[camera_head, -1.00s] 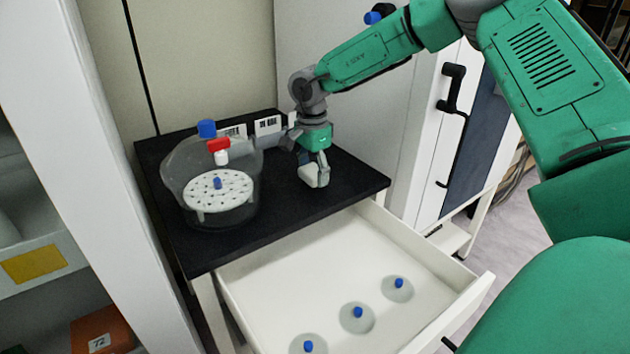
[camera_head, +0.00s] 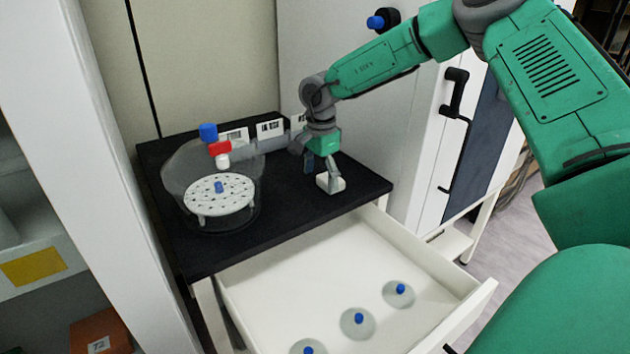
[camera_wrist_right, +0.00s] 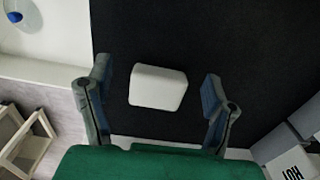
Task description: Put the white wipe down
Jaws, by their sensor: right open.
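The white wipe (camera_head: 331,184) is a small white block lying on the black tabletop (camera_head: 290,206), near its right edge. It also shows in the right wrist view (camera_wrist_right: 158,87), flat on the black surface. My right gripper (camera_head: 328,177) is over the wipe, pointing down. In the right wrist view my right gripper (camera_wrist_right: 153,90) is open, with one finger on either side of the wipe and a gap between each finger and it. My left gripper is in neither view.
A clear round vessel (camera_head: 172,170) holding a perforated white plate (camera_head: 236,187) stands on the table's left. Labelled cards (camera_head: 270,128) stand at the back. Below, an open white drawer (camera_head: 270,272) holds several blue-topped round pieces (camera_head: 398,294). A tall white cabinet (camera_head: 421,150) stands at the right.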

